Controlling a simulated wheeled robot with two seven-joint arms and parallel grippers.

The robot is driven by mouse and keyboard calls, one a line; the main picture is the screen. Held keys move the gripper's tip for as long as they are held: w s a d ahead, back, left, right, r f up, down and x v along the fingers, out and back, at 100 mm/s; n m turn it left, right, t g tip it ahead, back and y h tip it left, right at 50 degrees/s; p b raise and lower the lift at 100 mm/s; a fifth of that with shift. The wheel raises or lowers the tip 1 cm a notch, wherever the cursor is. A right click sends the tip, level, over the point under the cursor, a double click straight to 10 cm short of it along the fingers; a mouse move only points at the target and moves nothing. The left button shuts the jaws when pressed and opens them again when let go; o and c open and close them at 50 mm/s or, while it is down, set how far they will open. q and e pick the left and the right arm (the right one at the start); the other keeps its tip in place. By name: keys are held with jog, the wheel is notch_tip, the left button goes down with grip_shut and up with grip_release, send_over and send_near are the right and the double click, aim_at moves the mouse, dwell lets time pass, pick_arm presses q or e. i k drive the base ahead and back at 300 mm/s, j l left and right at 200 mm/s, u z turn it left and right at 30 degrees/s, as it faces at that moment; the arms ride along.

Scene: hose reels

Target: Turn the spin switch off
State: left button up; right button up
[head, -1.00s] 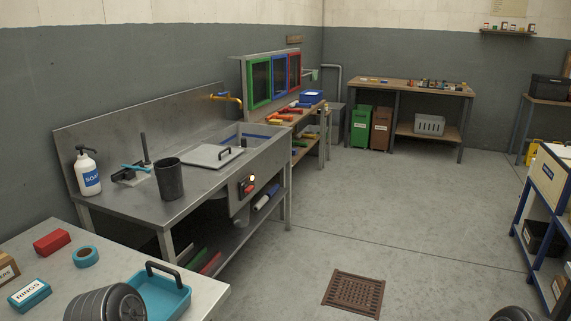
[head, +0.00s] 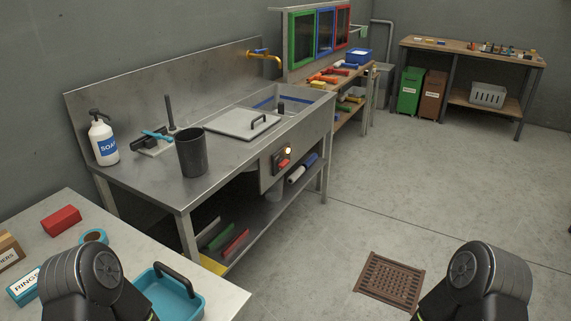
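The spin switch (head: 283,163) is a small red rocker on a dark plate on the front panel of the steel sink bench (head: 230,165). A lamp (head: 288,150) just above it glows. The switch's exact position is too small to tell. A grey lid (head: 228,123) with a black handle lies over part of the basin, left of an open section. Dark rounded links of both my arms show at the bottom edge, but neither gripper is in view.
A table (head: 205,270) at the lower left holds a teal tray (head: 172,290), a red block (head: 61,220) and blue tape (head: 94,237). A black cup (head: 191,153) stands near the bench's front edge. The floor right of the bench is clear around a rusty drain grate (head: 392,279).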

aim_at(282, 163)
jog(key=i+l+z, duration=0.1)
jog(key=i+l, duration=0.3)
jog(key=i+l+z, duration=0.1)
jog(key=i+l, duration=0.25)
jog(key=i, duration=0.2)
jog(key=i+l+z, duration=0.15)
jog(key=i+l, duration=0.15)
jog(key=i, duration=0.2)
jog(key=i+l+z, duration=0.1)
jog(key=i+l, duration=0.15)
jog(key=i, duration=0.25)
